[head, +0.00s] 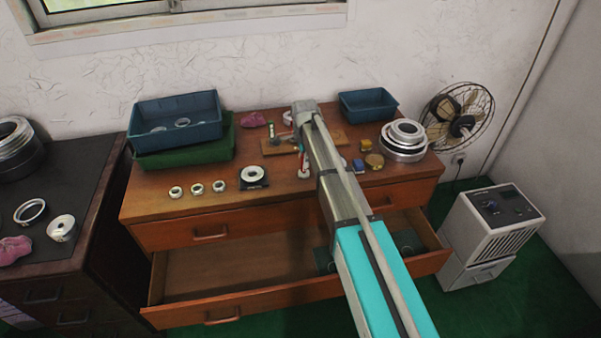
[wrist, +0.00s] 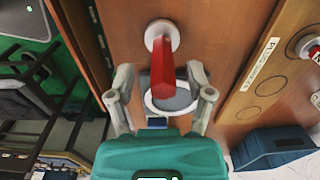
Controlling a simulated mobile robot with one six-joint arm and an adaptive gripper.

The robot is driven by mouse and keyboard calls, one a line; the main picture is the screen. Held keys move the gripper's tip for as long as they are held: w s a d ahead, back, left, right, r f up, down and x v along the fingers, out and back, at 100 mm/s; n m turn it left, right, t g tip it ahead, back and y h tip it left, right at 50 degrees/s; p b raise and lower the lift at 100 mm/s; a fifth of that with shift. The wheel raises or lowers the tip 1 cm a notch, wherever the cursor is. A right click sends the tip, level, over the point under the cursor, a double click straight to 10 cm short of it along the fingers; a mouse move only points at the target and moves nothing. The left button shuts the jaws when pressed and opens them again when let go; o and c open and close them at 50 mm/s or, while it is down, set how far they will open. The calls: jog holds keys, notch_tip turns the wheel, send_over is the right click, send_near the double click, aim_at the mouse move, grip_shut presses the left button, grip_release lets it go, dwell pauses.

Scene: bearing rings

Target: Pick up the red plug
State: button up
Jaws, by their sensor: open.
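The red plug (wrist: 163,62) shows in the wrist view, with a red shaft, a pale round end at the top and a wider pale ring-like end (wrist: 158,104) nearer my gripper. My gripper (wrist: 159,78) is open, with one finger on either side of the plug's near part. I see no clear contact between fingers and plug. In the head view a small red and white upright piece (head: 304,166) stands on the dresser top just left of my arm. My fingertips cannot be made out there.
A wooden board (wrist: 262,75) with a printed label and circle outlines lies to the right in the wrist view, with another red-handled piece (wrist: 312,52) beyond. Blue bins (head: 178,119), small rings (head: 197,188) and stacked metal rings (head: 403,140) stand on the dresser. A drawer (head: 225,275) is open.

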dwell(0.3)
grip_shut()
jog(key=shift+r, duration=0.15)
dwell(0.4)
notch_tip(320, 180, up, 2)
jog(key=p, duration=0.3)
jog(key=shift+r, duration=0.25)
jog(key=s+d+r+p, duration=0.2)
jog(key=s+r+p, duration=0.3)
jog(key=s, duration=0.1)
jog(key=s+d+r+p, duration=0.2)
jog(key=s+r+p, duration=0.3)
jog(key=s, duration=0.2)
jog(key=shift+d, duration=0.3)
jog(key=shift+s+r, duration=0.1)
jog(key=shift+d, duration=0.1)
